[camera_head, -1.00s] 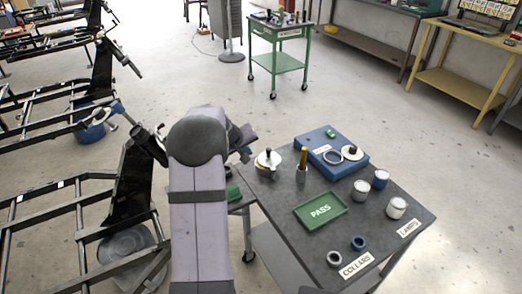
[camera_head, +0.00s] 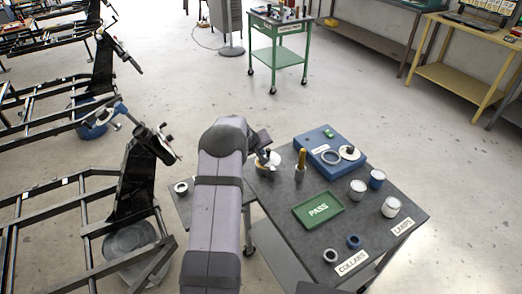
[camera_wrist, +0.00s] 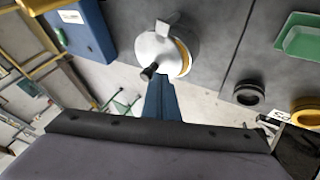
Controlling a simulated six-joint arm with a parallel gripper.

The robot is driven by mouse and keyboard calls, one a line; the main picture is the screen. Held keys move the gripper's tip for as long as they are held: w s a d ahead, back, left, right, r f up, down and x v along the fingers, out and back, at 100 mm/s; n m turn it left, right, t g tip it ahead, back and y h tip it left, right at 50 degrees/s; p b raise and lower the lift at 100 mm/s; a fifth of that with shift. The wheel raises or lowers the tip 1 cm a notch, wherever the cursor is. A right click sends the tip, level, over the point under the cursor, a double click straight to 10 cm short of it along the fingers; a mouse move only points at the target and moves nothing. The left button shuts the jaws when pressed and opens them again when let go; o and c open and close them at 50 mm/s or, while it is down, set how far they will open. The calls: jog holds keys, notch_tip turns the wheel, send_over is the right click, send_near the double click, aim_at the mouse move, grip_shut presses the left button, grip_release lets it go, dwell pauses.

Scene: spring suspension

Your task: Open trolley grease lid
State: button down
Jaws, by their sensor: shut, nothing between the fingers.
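In the wrist view the pot's round silver lid (camera_wrist: 150,48) has a black knob (camera_wrist: 149,72) and a flat tab (camera_wrist: 167,24). A yellow crescent (camera_wrist: 184,58) shows along its right edge; I cannot tell whether the lid is partly raised. My gripper (camera_wrist: 160,82), with blue fingers, is shut and empty at the lid's edge near the knob. I cannot tell whether it touches.
A blue box (camera_head: 330,148) with round parts, a brass-coloured post (camera_head: 301,161), a green PASS tray (camera_head: 318,209), several jars (camera_head: 357,190) and two collars (camera_head: 353,242) share the trolley. A lower side surface (camera_head: 187,208) lies left, holding a pale ring (camera_head: 181,188). Black frames stand further left.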

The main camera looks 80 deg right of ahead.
aim_at(268, 150)
jog(key=shift+f+b, duration=0.15)
jog(key=shift+b, duration=0.35)
jog(key=shift+s+d+f+m+g+b, duration=0.15)
jog(key=shift+d+m+g+b, duration=0.25)
jog(key=shift+b, duration=0.5)
jog(key=shift+s+d+m+g+b, duration=0.15)
jog(key=shift+m+g+b, duration=0.15)
jog(key=shift+m+b, duration=0.65)
jog(key=shift+s+d+m+g+y+b, duration=0.4)
jog(key=shift+m+g+y+b, duration=0.25)
jog(key=shift+b, duration=0.4)
jog(key=shift+s+d+r+m+g, duration=0.15)
jog(key=shift+s+m+g, duration=0.1)
jog(key=shift+m, duration=0.35)
jog(key=shift+s+d+r+m+g, duration=0.1)
jog(key=shift+s+d+m+g, duration=0.1)
jog(key=shift+m, duration=0.4)
jog(key=shift+s+d+b, duration=0.2)
jog(key=shift+s+b, duration=0.1)
jog(key=shift+s, duration=0.3)
jog(key=shift+s+d+b, duration=0.15)
jog(key=shift+s+b, duration=0.15)
jog(key=shift+s, duration=0.3)
jog(key=shift+s+b, duration=0.5)
jog(key=shift+s, duration=0.45)
jog(key=shift+a+r, duration=0.1)
jog(key=shift+r, duration=0.05)
